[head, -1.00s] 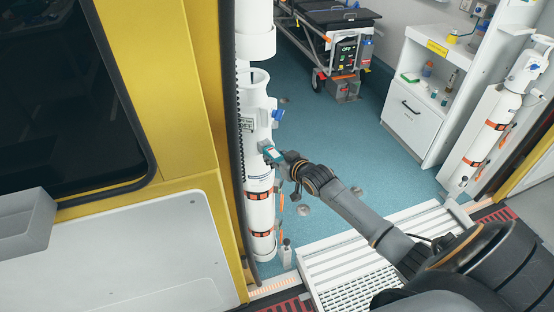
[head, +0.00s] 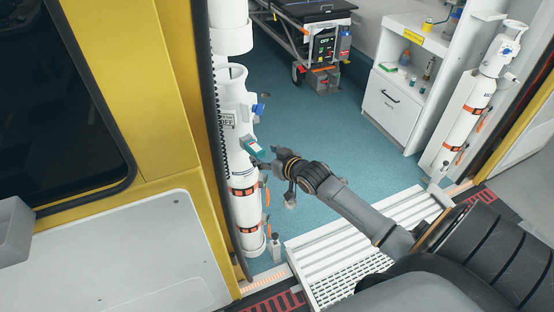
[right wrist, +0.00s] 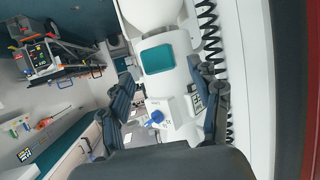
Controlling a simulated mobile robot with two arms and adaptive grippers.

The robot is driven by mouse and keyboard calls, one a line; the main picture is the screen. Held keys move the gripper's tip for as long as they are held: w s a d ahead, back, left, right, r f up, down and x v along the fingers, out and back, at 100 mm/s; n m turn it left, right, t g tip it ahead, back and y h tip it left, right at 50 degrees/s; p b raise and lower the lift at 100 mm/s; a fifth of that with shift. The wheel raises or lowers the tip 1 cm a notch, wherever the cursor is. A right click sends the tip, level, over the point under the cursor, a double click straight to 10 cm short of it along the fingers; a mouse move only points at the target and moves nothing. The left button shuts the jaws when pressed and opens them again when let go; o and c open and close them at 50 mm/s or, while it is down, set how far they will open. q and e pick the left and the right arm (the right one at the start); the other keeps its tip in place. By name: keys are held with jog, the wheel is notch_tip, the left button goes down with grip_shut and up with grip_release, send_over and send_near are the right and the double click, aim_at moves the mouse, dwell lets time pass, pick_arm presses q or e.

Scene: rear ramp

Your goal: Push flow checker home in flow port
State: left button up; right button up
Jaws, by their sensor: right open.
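The flow port cannot be made out; I cannot tell how deep the checker sits. My left gripper is not in view.
A blue knob (head: 258,108) sticks out above the checker. A yellow door pillar (head: 185,100) stands close on the left. A white ramp step (head: 345,240) lies below my right arm. A white cabinet (head: 395,105) and a stretcher are further back; blue floor between is clear.

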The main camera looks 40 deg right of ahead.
jog(key=v, duration=0.7)
jog(key=shift+s, duration=0.1)
jog(key=s+f+g+h, duration=0.1)
jog(key=s+f+g, duration=0.35)
jog(key=f, duration=1.05)
jog(key=s+f+g, duration=0.1)
jog(key=s+f, duration=0.7)
jog(key=f, duration=0.6)
jog(key=s+a+f+n+g, duration=0.1)
jog(key=s+a+f, duration=0.3)
jog(key=s, duration=0.6)
jog(key=s+a+f+g, duration=0.3)
jog(key=s+a+f, duration=0.2)
jog(key=s+f, duration=0.4)
jog(key=s+a+f+n+g+y, duration=0.1)
jog(key=s+a+f+g, duration=0.2)
jog(key=s, duration=0.9)
notch_tip(320, 180, down, 4)
jog(key=shift+s+a+r+n, duration=0.1)
jog(key=shift+s+a+n, duration=0.25)
jog(key=shift+a, duration=0.7)
